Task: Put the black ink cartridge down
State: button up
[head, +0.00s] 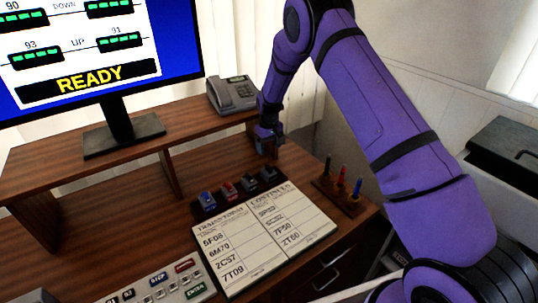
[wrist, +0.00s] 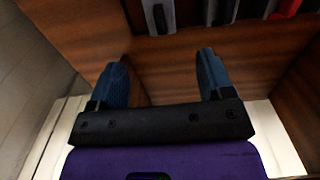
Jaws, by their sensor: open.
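A dark rack (head: 238,194) on the desk holds a row of small cartridge-like blocks: a blue one (head: 207,199), a red one (head: 228,190) and two dark ones, the middle one (head: 249,183) and the right end one (head: 268,174). The wrist view shows a black block (wrist: 160,18) and a red one (wrist: 286,6) at its top edge. I cannot tell which dark block is the black ink cartridge. My gripper (head: 267,138) is behind the rack near the right end of the desk shelf. In the wrist view its blue fingers (wrist: 164,77) are wide apart, with nothing between them.
An open log book (head: 262,238) lies in front of the rack. A wooden pen stand (head: 340,194) stands to its right. A button panel (head: 165,285) is at the front.

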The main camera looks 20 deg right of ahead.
jog(key=s+d+r+m+t, duration=0.1)
jog(key=s+r, duration=0.5)
jog(key=r, duration=0.5)
jog(key=s+d+r+t, duration=0.1)
jog(key=s+d+r, duration=0.1)
jog(key=s+r, duration=0.65)
jog(key=s+d+r+m+t, duration=0.1)
jog(key=s+r, duration=0.3)
jog(key=r, duration=1)
jog(key=s+d+r+t, duration=0.1)
jog(key=s+r, duration=0.2)
jog(key=s, duration=1.2)
jog(key=s+d+r+m+t, duration=0.1)
jog(key=s+d+r, duration=0.1)
jog(key=s, duration=1.3)
jog(key=shift+r+m, duration=0.3)
jog(key=shift+r, duration=0.3)
